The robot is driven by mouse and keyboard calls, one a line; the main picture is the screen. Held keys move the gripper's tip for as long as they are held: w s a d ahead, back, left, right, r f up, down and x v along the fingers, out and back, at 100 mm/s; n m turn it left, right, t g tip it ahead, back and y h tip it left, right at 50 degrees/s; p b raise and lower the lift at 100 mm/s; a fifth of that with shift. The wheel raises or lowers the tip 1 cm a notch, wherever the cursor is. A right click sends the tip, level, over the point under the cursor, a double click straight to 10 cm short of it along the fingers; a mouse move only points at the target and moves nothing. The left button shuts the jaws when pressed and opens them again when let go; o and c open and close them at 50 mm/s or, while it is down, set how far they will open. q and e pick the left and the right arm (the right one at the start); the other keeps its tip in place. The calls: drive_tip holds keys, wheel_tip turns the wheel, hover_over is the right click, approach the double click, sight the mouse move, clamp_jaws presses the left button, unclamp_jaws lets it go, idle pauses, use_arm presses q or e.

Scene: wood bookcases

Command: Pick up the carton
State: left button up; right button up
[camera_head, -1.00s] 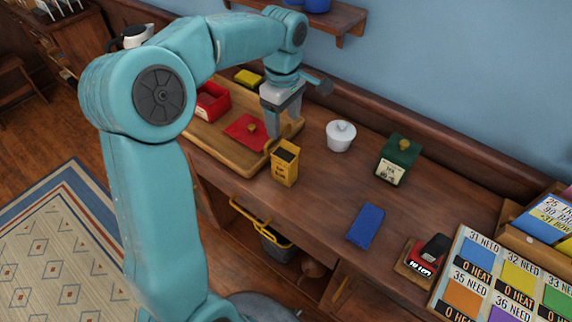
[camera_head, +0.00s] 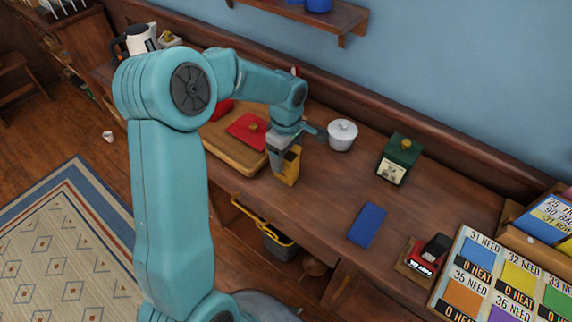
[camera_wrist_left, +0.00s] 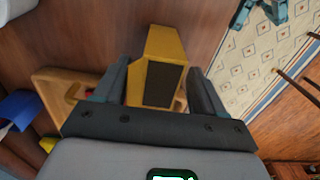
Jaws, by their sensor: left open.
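The carton is a small yellow upright box (camera_head: 288,171) with a dark top, standing on the wooden counter beside the tray. My left gripper (camera_head: 284,147) points down over it, covering its upper part in the head view. In the left wrist view the yellow carton (camera_wrist_left: 168,43) shows between the two spread fingers of the left gripper (camera_wrist_left: 160,84), its dark top facing the camera. The fingers are open; whether either touches the carton I cannot tell.
A white lidded pot (camera_head: 342,135) and a green box (camera_head: 399,160) stand to the right. A blue flat item (camera_head: 367,224) lies nearer the front, with bare counter around it.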

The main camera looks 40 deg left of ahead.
use_arm(q)
drive_tip(key=c, duration=1)
